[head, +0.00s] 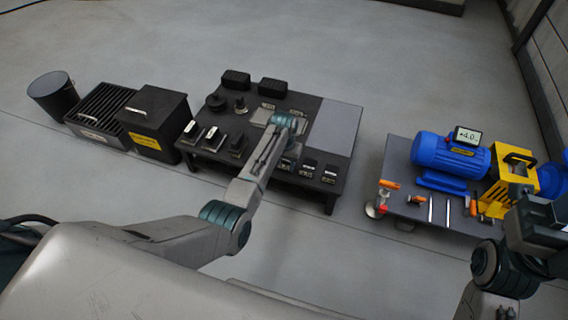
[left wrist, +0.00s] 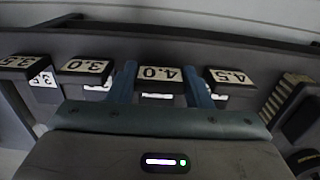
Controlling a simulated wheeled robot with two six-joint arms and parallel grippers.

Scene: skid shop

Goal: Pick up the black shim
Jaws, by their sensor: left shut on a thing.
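Several black shims with white number labels stand in a row; in the left wrist view they read 3.5 (left wrist: 22,62), 3.0 (left wrist: 86,66), 4.0 (left wrist: 160,73) and 4.5 (left wrist: 230,76), upside down. My left gripper (left wrist: 160,88) has its two blue fingers on either side of the black 4.0 shim and is shut on it. The shim still looks level with its neighbours.
The table also holds black blocks (head: 236,79), round parts (head: 216,102) and a bare grey panel (head: 338,128). To the right, a cart (head: 398,155) carries a blue motor (head: 450,160), a display reading +4.0 (head: 467,136) and tools. Black bins (head: 155,115) stand left.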

